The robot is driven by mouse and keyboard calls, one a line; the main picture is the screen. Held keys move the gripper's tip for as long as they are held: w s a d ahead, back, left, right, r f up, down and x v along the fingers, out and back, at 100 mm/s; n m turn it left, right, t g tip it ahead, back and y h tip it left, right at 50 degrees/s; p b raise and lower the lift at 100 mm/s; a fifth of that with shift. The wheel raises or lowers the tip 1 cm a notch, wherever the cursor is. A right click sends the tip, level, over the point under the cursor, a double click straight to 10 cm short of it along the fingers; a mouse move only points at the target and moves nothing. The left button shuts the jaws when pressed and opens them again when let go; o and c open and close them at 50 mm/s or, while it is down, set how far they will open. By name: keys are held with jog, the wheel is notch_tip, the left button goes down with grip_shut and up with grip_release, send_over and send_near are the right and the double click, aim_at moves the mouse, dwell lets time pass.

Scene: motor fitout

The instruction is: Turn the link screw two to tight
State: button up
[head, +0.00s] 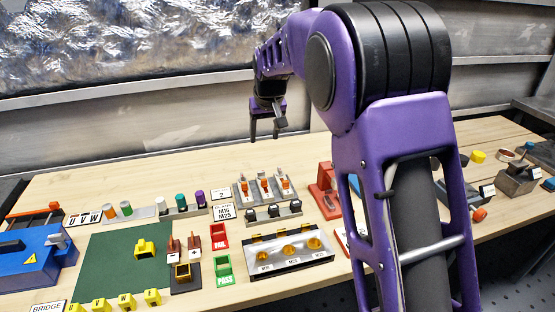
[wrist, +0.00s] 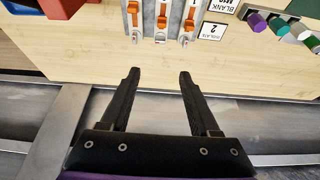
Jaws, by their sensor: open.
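My gripper (head: 264,136) is open and empty, held above the far part of the wooden bench. In the wrist view its two black fingers (wrist: 159,75) are spread apart, with only the bench edge and grey wall behind them. A grey block (head: 242,195) with three orange-topped fittings (head: 264,186) stands nearer on the bench, beside a white card marked 2 (head: 220,194). The fittings also show at the top of the wrist view (wrist: 162,14), apart from the fingers. I cannot tell which of them is link screw two, or how tight any is.
Coloured cylinders (head: 181,200) stand left of the block. A dark-capped rack (head: 274,212) and a silver tray with yellow discs (head: 290,250) lie in front. A red device (head: 325,190) stands to the right. The bench behind the block is clear.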

aim_at(261, 174)
jog(key=x, duration=1.7)
jog(key=shift+f, duration=0.4)
grip_shut()
